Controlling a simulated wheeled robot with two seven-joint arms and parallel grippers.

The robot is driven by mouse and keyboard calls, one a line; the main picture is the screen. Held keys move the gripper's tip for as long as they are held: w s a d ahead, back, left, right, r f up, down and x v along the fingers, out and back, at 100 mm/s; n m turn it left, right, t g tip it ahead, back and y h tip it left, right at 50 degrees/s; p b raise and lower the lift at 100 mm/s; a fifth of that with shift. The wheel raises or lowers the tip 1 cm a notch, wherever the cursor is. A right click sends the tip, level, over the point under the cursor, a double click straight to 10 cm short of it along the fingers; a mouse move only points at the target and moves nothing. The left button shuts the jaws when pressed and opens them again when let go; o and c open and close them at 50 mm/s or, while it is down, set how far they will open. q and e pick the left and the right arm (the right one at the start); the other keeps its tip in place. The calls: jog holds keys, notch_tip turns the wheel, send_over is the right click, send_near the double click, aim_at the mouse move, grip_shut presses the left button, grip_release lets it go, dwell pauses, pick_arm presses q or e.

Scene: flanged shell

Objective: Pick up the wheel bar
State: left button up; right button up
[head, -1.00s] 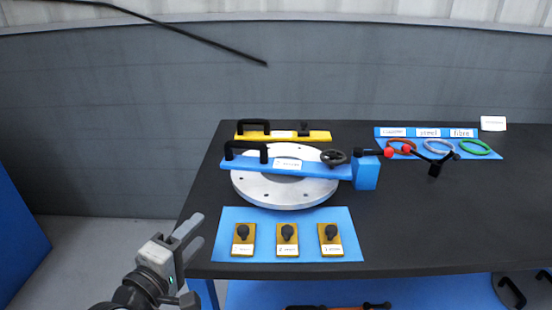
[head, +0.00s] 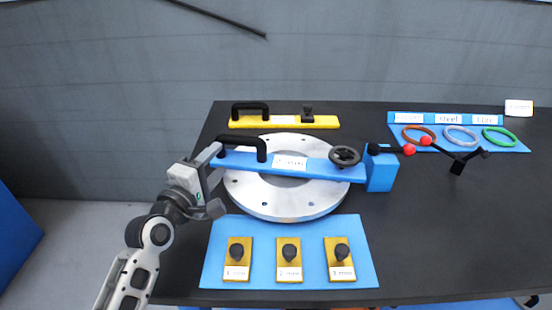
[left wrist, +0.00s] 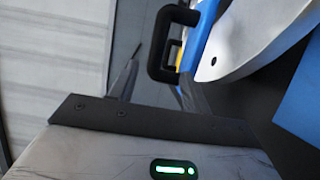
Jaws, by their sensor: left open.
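The wheel bar (head: 310,167) is a blue bar with a black handle (head: 240,150) at its left end and a dark handwheel (head: 345,156) near its right end. It lies across the grey flanged ring (head: 290,208), its right end at a blue block (head: 381,172). My left gripper (head: 215,180) is open and empty at the bar's left end, just left of the handle. In the left wrist view the black handle (left wrist: 158,50) shows beyond the fingers (left wrist: 158,92), apart from them. My right gripper is out of view.
A yellow bar (head: 285,122) with a black handle lies behind the ring. A blue mat (head: 215,270) with several knobbed yellow blocks lies in front. Coloured rings on a blue mat (head: 475,134) and red-tipped black levers (head: 455,160) are at right. The table's right-front area is clear.

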aim_at(233, 142)
pick_arm(q)
jog(key=x, duration=0.2)
jog(key=shift+w+d, duration=0.15)
jog(key=shift+w, duration=0.2)
jog(key=x, duration=0.5)
jog(key=shift+w+d+r, duration=0.1)
jog(key=shift+d+r, duration=0.1)
jog(key=shift+r, duration=0.1)
grip_shut()
jog(key=shift+r, duration=0.2)
